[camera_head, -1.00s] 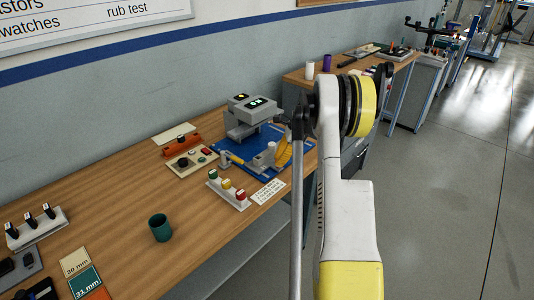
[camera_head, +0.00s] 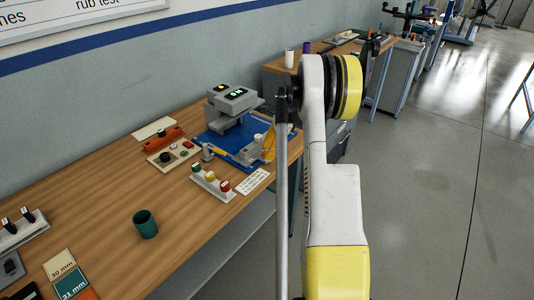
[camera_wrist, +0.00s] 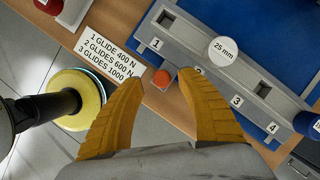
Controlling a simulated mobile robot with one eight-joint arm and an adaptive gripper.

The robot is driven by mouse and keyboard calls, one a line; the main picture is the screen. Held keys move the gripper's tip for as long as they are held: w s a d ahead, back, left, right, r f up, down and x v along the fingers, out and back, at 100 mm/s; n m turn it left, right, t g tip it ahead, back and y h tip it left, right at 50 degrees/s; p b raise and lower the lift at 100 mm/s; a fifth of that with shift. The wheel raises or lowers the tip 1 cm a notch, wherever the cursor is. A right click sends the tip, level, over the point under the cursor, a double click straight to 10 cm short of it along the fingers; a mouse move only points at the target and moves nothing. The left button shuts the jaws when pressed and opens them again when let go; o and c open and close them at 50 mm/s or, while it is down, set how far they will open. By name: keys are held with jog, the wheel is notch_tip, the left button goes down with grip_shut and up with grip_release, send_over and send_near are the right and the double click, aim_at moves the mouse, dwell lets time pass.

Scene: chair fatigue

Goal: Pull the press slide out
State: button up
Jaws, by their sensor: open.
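The grey press (camera_head: 235,103) stands on a blue base (camera_head: 212,140) on the bench. In the wrist view a long grey bar with numbered positions (camera_wrist: 222,75), likely the press slide, runs diagonally over the blue base (camera_wrist: 255,20). It has square pockets and carries a round white piece marked 25 mm (camera_wrist: 222,50). A small orange-red knob (camera_wrist: 161,79) shows between my fingertips, beside the bar. My gripper (camera_wrist: 164,78) is open, with ribbed yellow-orange fingers; contact with the knob cannot be told. The head view shows my gripper (camera_head: 268,143) low at the base's right end, partly hidden by my arm.
A label card (camera_wrist: 110,48) lies beside the bar. A dark blue cylinder (camera_wrist: 308,123) is at the bar's right end. A button row (camera_head: 211,181), control box (camera_head: 174,153), orange block (camera_head: 164,139) and green cup (camera_head: 145,224) stand nearby. The aisle floor right is clear.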

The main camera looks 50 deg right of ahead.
jog(key=v, duration=1.1)
jog(key=shift+s+r, duration=0.1)
